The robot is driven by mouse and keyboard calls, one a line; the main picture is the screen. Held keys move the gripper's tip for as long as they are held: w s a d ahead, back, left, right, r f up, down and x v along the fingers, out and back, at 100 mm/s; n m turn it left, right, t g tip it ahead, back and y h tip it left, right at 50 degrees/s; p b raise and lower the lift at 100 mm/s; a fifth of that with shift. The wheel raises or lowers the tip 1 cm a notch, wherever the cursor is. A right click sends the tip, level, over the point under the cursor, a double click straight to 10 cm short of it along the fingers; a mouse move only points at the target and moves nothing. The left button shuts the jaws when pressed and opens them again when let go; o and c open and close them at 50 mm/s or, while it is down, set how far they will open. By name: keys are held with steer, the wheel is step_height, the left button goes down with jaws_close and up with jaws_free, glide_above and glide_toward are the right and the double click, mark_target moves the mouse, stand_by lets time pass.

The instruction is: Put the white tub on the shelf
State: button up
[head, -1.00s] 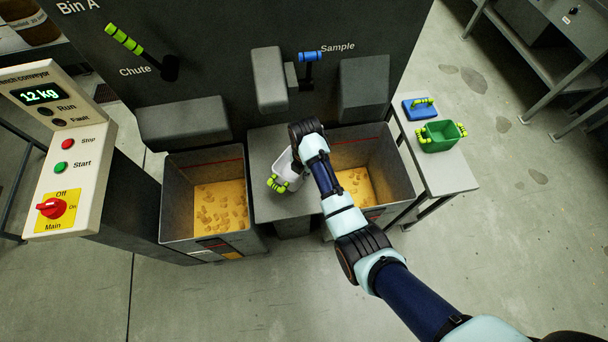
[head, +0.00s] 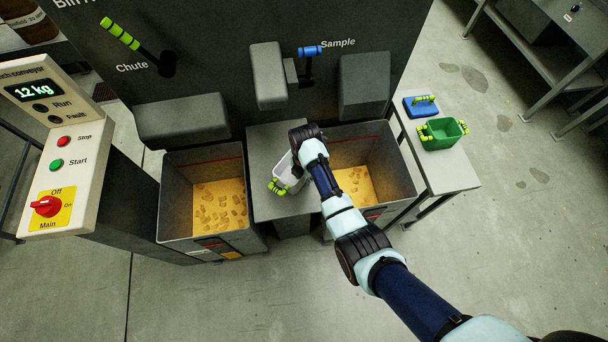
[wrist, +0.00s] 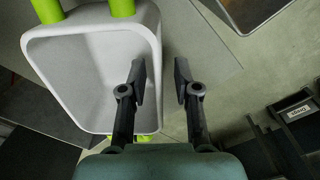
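The white tub (head: 285,170) with lime-green handles stands on a grey ledge (head: 267,147) between two bins in the head view, partly hidden by my arm. In the wrist view the tub (wrist: 85,75) fills the upper left, its open mouth facing the camera and empty inside. My gripper (wrist: 160,78) is open there. Its left finger lies over the tub's inside and its right finger lies outside the right rim. The rim shows between the fingers with a gap; contact cannot be told. My fingertips are hidden in the head view. I cannot tell which surface is the named shelf.
Open bins with yellow contents stand left (head: 176,205) and right (head: 396,170) of the ledge. A side table (head: 447,177) at right holds a green tub (head: 441,137) and a blue lidded item (head: 420,108). The Sample lever (head: 310,52) and machine housings rise behind.

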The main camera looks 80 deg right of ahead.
step_height(320, 180, up, 12)
steer(key=p, duration=0.4)
steer(key=shift+r, duration=0.2)
steer(key=shift+s, duration=0.1)
steer(key=w+a+r+m+t+h, duration=0.1)
steer(key=w+a+r+m+t, duration=0.3)
steer(key=w+a, duration=0.6)
steer(key=w+a+r+m+t+h, duration=0.25)
steer(key=w+a+r, duration=0.45)
steer(key=a, duration=0.4)
steer(key=s+a+r+m+t+y, duration=0.1)
steer(key=a+r+m+t, duration=0.2)
steer(key=a+r, duration=0.3)
steer(key=s+a+r+m+t+y, duration=0.1)
steer(key=a+r, duration=0.6)
steer(key=a, duration=0.7)
steer(key=m+t+y, duration=0.1)
steer(key=m+t, duration=0.1)
steer(key=m, duration=0.1)
steer(key=shift+a, duration=0.25)
steer(key=shift+y, duration=0.25)
